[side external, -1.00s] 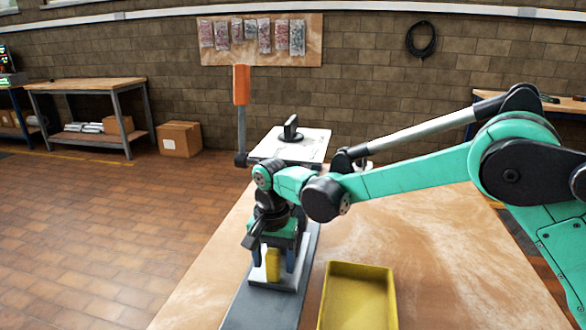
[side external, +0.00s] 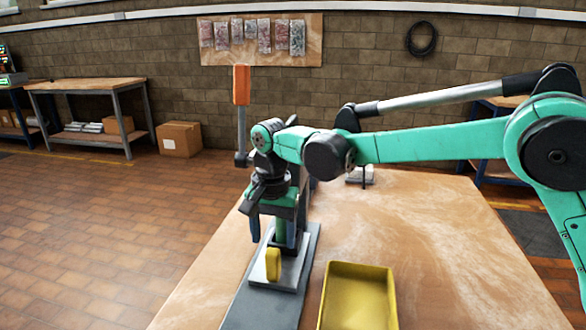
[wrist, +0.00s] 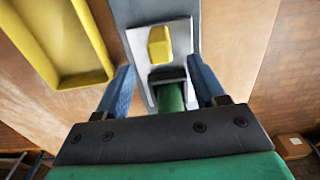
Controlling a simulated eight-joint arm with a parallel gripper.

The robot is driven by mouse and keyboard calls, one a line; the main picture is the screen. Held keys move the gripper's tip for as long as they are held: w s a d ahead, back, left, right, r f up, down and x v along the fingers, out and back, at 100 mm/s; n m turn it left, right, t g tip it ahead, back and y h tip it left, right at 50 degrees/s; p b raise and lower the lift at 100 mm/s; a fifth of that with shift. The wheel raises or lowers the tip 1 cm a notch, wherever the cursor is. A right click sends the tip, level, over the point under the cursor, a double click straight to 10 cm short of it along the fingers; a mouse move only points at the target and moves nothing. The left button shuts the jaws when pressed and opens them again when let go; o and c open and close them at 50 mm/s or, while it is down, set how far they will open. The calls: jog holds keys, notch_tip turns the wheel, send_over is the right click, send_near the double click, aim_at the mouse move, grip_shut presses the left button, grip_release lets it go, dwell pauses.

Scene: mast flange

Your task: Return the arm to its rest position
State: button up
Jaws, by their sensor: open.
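My gripper (side external: 273,240) points down over the fixture, with its blue fingers apart. In the wrist view my gripper (wrist: 163,85) has one finger on each side of a green post (wrist: 170,97) with a dark top. A yellow block (side external: 273,265) stands on the pale plate (side external: 291,276) below the fingertips. The block (wrist: 160,45) also shows in the wrist view, beyond the post and apart from the fingers. The fingers hold nothing that I can see. The post's foot is partly hidden.
A yellow tray (side external: 359,270) lies right of the fixture on the wooden table (side external: 440,260). A lever with an orange handle (side external: 241,85) stands upright close behind and left of my wrist. My arm hides most of what lies behind it. Free table lies right.

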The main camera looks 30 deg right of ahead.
jog(key=s+d+r+n+t, duration=0.3)
jog(key=s+d+n+t, duration=0.4)
jog(key=s+d, duration=0.5)
jog(key=shift+s+d+r+n, duration=0.15)
jog(key=shift+s+r+n, duration=0.25)
jog(key=shift+s+n, duration=0.65)
